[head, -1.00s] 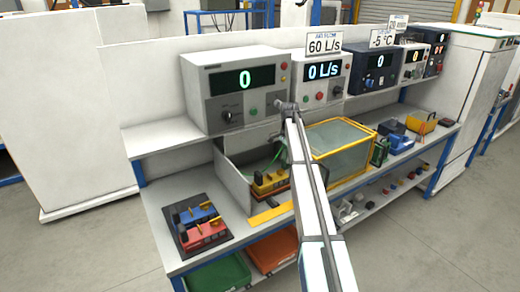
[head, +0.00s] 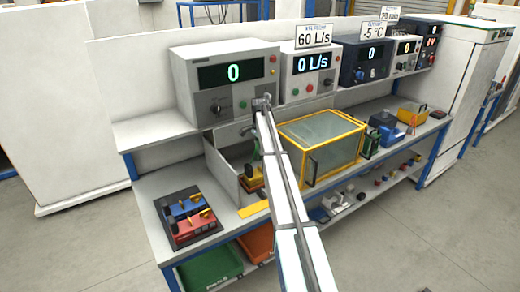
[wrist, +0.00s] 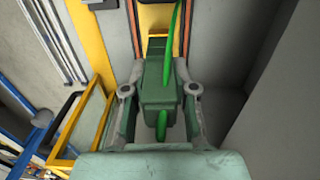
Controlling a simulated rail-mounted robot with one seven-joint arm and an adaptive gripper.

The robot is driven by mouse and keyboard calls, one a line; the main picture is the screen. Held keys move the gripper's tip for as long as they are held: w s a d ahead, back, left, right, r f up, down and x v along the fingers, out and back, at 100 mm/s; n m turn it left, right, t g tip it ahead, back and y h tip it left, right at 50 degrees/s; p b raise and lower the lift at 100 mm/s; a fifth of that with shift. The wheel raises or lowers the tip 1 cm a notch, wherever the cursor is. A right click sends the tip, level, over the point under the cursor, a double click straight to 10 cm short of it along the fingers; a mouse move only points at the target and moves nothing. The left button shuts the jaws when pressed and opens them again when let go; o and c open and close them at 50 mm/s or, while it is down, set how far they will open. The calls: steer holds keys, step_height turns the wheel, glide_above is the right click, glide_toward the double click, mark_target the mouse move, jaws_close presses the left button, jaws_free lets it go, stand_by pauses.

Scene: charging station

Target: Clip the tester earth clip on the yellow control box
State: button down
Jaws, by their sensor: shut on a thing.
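In the wrist view, my gripper (wrist: 160,75) is shut on a dark green block-shaped clip, the tester earth clip (wrist: 160,95). A bright green cable (wrist: 174,32) runs from the clip toward the top of the picture. A yellow part (wrist: 156,45), seemingly of the control box, shows just beyond the clip; I cannot tell whether they touch. In the head view, the yellow control box (head: 250,184) sits in the open grey bay on the bench, mostly hidden by my arm. The clip and fingertips are hard to make out there.
A yellow-framed glass box (head: 322,145) stands right of the bay; its frame also shows in the wrist view (wrist: 88,125). Grey wall (wrist: 265,105) is close on the right. Red and blue boxes on a black mat (head: 187,214) lie left. Display units (head: 225,80) stand above.

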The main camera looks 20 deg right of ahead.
steer(key=shift+f+b, duration=1.25)
steer(key=shift+f, duration=2.45)
steer(key=c, duration=0.8)
jaws_free()
steer(key=shift+c, duration=0.2)
